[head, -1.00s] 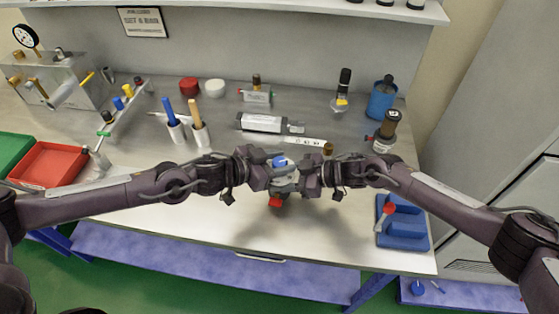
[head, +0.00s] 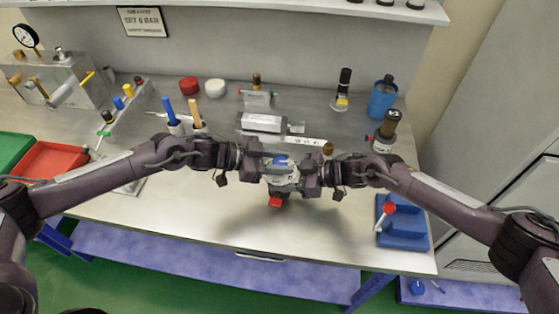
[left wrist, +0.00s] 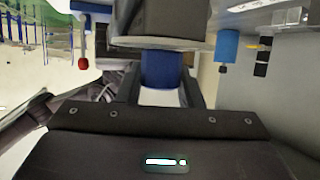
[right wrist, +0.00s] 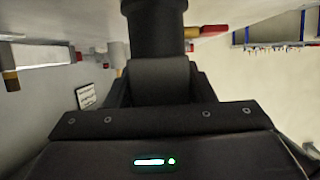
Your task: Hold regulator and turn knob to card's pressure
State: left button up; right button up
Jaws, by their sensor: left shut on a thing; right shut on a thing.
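The regulator (head: 284,180) is held in the air over the front of the bench, between my two grippers. It has a grey body, a blue part (head: 281,161) on top and a red end (head: 275,202) toward me. My left gripper (head: 262,170) is shut on it from the left, and my right gripper (head: 307,174) from the right. In the left wrist view a blue part (left wrist: 160,68) shows below a dark round part. In the right wrist view a dark cylinder (right wrist: 155,28) rises above the fingers. The card (head: 143,22) hangs on the back wall; its digit is blurred.
A blue tray (head: 404,236) with a red-tipped item stands at the front right. A red bin (head: 46,162) is at the left.

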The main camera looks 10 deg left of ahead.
pick_arm(q)
jog(key=m+g, duration=0.4)
jog(key=g, duration=0.1)
jog(key=shift+w+m+h, duration=0.15)
jog(key=shift+m+h, duration=0.15)
jog(key=shift+h, duration=0.1)
jog(key=m+g, duration=0.2)
jog(key=g, duration=0.1)
jog(key=shift+s+d+f+m+g+y, duration=0.2)
jog(key=shift+s+m+g+y, duration=0.1)
jog(key=shift+m, duration=0.1)
jog(key=m+g+y, duration=0.1)
jog(key=m+g, duration=0.2)
jog(key=shift+w+a+m+g+y, duration=0.1)
jog(key=shift+w+m+g+y, duration=0.05)
jog(key=shift+m+g+y, duration=0.2)
jog(key=shift+w+m+g+y, duration=0.1)
jog(key=shift+m+g+y, duration=1.05)
jog(key=shift+m+g, duration=0.15)
jog(key=shift+a+r+m+y, duration=0.1)
jog(key=shift+m+y, duration=0.2)
jog(key=shift+m, duration=0.05)
jog(key=o, duration=0.7)
jog(key=shift+r, duration=0.15)
